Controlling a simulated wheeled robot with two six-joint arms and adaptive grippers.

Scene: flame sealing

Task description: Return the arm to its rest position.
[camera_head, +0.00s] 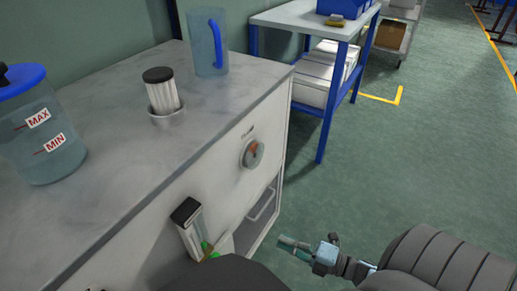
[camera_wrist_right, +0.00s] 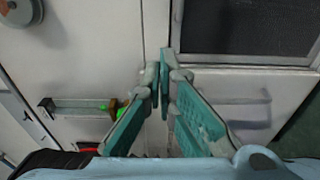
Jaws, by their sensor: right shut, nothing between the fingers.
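My right gripper (camera_head: 288,243) is in front of the cabinet, over the floor to the right of its lower front. In the right wrist view its teal fingers (camera_wrist_right: 163,75) meet at the tips, with nothing between them. The fingers point at the cabinet front, near the edge of a dark mesh-like panel (camera_wrist_right: 245,28). My left gripper does not show in either view.
The grey-topped cabinet (camera_head: 110,120) carries a MAX/MIN jar (camera_head: 45,140), a black-capped ribbed cylinder (camera_head: 161,92) and a blue-handled jug (camera_head: 205,45). A dial (camera_head: 252,153) and a black-topped holder (camera_head: 190,225) are on its front. Green floor (camera_head: 400,160) at right is clear.

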